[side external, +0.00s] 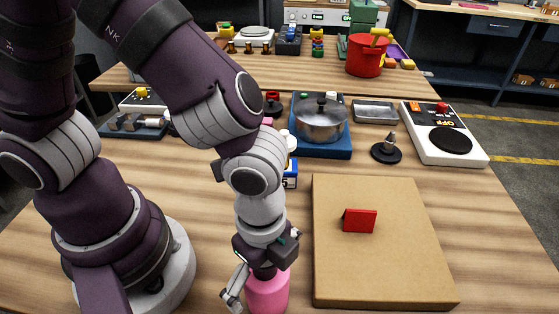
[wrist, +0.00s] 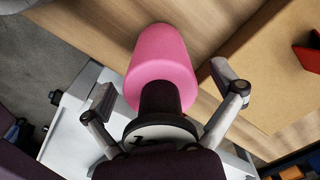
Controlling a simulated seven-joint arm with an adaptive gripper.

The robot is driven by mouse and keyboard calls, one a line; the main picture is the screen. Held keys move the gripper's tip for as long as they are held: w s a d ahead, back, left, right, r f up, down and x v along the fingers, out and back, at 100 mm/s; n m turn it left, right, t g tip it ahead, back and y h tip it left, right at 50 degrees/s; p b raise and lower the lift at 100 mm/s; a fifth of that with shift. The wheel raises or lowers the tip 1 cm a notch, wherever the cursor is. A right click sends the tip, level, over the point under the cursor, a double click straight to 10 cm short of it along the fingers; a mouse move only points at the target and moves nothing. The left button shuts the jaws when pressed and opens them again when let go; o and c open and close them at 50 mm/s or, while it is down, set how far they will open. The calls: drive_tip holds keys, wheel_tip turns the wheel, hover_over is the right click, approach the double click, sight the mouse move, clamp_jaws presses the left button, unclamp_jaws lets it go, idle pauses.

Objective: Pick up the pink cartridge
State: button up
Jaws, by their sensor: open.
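The pink cartridge (side external: 268,292) stands at the near edge of the side external view, with its lower end cut off by the frame. In the wrist view the cartridge (wrist: 160,58) shows a wide pink body and a dark narrower part toward my gripper. My gripper (side external: 262,276) is right at the cartridge, pointing down. In the wrist view its two fingers (wrist: 163,88) are spread, one on each side of the cartridge, with gaps visible. Whether a finger touches it is hard to tell.
A brown board (side external: 385,265) with a red block (side external: 359,221) lies to the right of the cartridge. Behind are a pot (side external: 321,121) on a blue base, a dark round stand (side external: 386,152) and a white hot-plate unit (side external: 425,116). Bare wood lies right of the board.

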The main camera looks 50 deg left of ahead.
drive_tip(key=c, duration=1.2)
